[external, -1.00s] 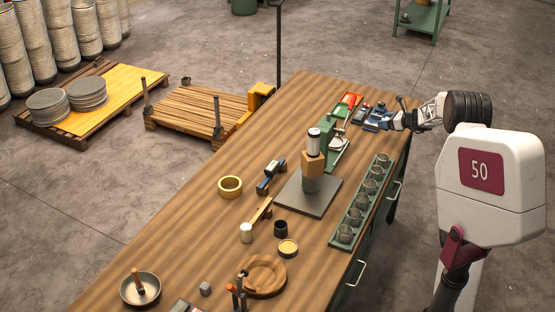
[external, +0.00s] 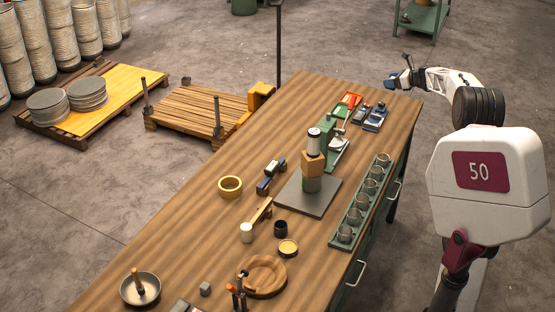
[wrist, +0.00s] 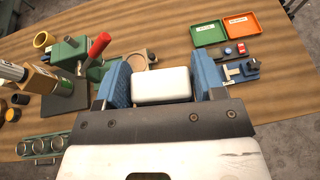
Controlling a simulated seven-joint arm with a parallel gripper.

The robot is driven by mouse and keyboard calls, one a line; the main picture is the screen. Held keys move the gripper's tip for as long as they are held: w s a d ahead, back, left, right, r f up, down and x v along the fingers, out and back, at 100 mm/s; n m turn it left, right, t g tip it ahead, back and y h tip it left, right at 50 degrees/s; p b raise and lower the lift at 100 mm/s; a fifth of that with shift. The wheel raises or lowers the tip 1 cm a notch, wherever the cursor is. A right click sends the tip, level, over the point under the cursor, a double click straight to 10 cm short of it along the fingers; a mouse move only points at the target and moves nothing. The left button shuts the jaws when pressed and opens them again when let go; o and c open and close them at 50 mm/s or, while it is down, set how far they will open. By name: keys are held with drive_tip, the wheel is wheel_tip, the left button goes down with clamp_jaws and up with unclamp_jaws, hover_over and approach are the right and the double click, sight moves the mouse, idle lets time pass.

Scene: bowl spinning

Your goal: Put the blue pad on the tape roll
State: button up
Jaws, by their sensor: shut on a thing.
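The tape roll (external: 230,187) is a yellow ring lying flat on the left half of the bench; it also shows at the upper left of the wrist view (wrist: 41,40). My gripper (external: 398,79) is raised beyond the bench's far right corner, well away from the tape roll. In the wrist view it is shut on a white block (wrist: 161,86), with a blue textured piece against each side. I cannot tell whether any blue belongs to the held thing, whose underside is hidden. I see no separate loose blue pad.
Blue tools (external: 375,117) and an orange tray (wrist: 239,22) are at the far end. Bare wood surrounds the tape roll.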

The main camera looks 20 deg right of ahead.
wheel_tip(320, 180, up, 2)
drive_tip(key=shift+r, duration=0.1)
drive_tip(key=w+a, duration=0.1)
drive_tip(key=a, duration=0.4)
drive_tip(key=w+a+n+g+y, duration=0.1)
drive_tip(key=a, duration=0.4)
drive_tip(key=a+n, duration=0.1)
drive_tip(key=a, duration=0.4)
drive_tip(key=shift+w+g+y, duration=0.3)
drive_tip(key=shift+w, duration=0.1)
drive_tip(key=a+n+g+y, duration=0.2)
drive_tip(key=a+n+g, duration=0.1)
drive_tip(key=a, duration=1.8)
drive_tip(key=n+g+y, duration=0.1)
drive_tip(key=n+g, duration=0.4)
drive_tip(key=g, duration=0.1)
hover_over(229, 184)
wheel_tip(229, 184, down, 17)
drive_tip(key=shift+w+f, duration=0.1)
drive_tip(key=shift+f, duration=0.5)
drive_tip(key=shift+f, duration=0.1)
drive_tip(key=shift+f, duration=3)
